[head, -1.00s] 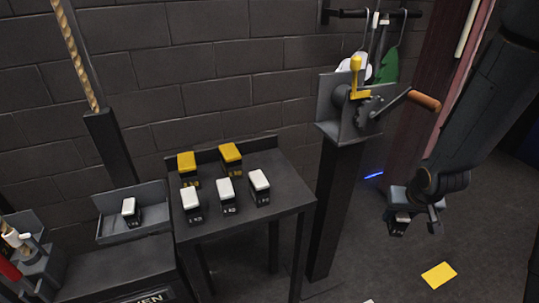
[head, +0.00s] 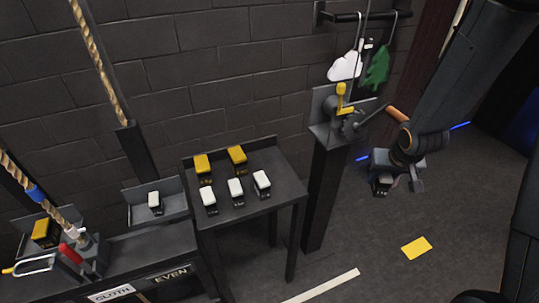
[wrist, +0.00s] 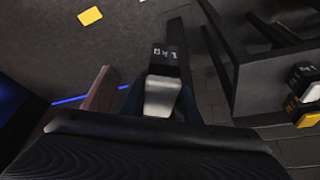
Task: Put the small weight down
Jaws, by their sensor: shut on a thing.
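The small weight, a black block with a white top, is held in my gripper (head: 384,182). In the wrist view its pale top (wrist: 161,96) and a dark face marked like "2 KG" (wrist: 170,54) show between the jaws. In the head view my gripper hangs right of the crank post, clear of the table and above the floor; much of the weight is hidden there. The dark table (head: 285,196) bears three white-topped weights, one of them at its front left (head: 209,199), and two larger yellow-topped weights, one at the back (head: 237,158).
A tray (head: 170,212) at left holds another white-topped weight (head: 155,201). A farther-left tray holds a yellow-topped weight (head: 42,231). A yellow card (head: 416,248) lies on open floor.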

